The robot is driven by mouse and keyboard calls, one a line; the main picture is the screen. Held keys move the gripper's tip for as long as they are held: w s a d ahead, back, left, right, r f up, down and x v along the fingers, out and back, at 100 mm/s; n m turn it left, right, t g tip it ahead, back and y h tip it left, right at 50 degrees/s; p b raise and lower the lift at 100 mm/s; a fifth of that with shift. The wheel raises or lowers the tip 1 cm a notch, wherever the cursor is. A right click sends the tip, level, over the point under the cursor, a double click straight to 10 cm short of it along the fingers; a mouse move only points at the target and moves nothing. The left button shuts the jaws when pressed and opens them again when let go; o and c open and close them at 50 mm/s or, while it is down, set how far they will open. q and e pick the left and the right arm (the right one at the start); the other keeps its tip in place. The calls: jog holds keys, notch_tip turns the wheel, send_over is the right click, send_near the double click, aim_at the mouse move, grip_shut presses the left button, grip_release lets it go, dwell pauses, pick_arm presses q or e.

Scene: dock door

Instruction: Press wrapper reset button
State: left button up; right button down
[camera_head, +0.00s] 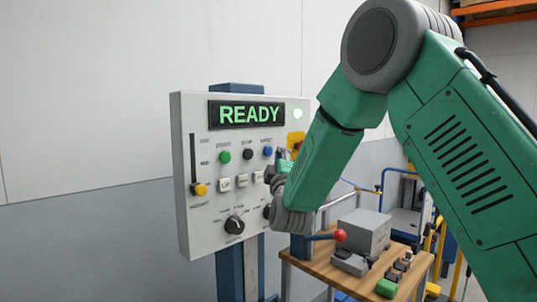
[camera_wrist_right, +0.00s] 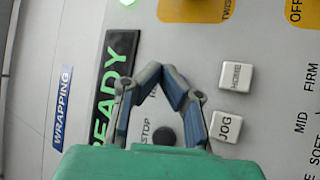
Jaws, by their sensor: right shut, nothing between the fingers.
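The grey control panel (camera_head: 222,170) stands upright with a lit READY display (camera_head: 246,114). Below the display is a row of green (camera_head: 224,157), black (camera_head: 247,154) and blue (camera_head: 267,152) buttons. My right gripper (camera_head: 281,158) is shut and empty in front of the panel, just right of the blue button in the head view. In the wrist view, its fingertips (camera_wrist_right: 164,73) meet over the button row and partly hide the blue button and its label. Whether they touch it cannot be told. The black button (camera_wrist_right: 165,135) there is labelled STOP. My left gripper is not in view.
White JOG (camera_wrist_right: 226,126) and HOME (camera_wrist_right: 236,76) buttons sit beside the fingers. A yellow plate (camera_head: 296,138), a slider (camera_head: 199,189) and a rotary knob (camera_head: 234,225) are also on the panel. A wooden table (camera_head: 318,271) with a red-knobbed lever (camera_head: 340,235) stands below my right arm.

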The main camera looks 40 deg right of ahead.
jog(key=s, duration=0.4)
jog(key=shift+d, duration=0.15)
dwell(0.7)
jog(key=a+f+g+y+b, duration=0.1)
jog(key=a+f+g+y, duration=0.2)
jog(key=f, duration=0.9)
jog(key=a+f+y+b, duration=0.1)
jog(key=a+f+y, duration=0.3)
jog(key=f, duration=0.8)
jog(key=s+a+f+m+g+y+b, duration=0.1)
jog(key=s+a+f+g, duration=0.15)
jog(key=f, duration=0.55)
jog(key=s+a+f+m+g+y+b, duration=0.1)
jog(key=s+a+f+g+y, duration=0.2)
jog(key=f, duration=0.6)
jog(key=s+a+f+m+g+b, duration=0.1)
jog(key=s+a+f+g, duration=0.2)
jog(key=s+f, duration=0.4)
jog(key=s+a+f+m+g+y+b, duration=0.1)
jog(key=s+f, duration=0.5)
jog(key=s, duration=0.7)
jog(key=s+a+f+m+g+y, duration=0.1)
jog(key=s+a+f+g, duration=0.4)
jog(key=s, duration=0.5)
notch_tip(320, 180, down, 3)
jog(key=shift+r+m+g+b, duration=0.2)
jog(key=shift+m+g+b, duration=0.2)
jog(key=shift+m, duration=0.5)
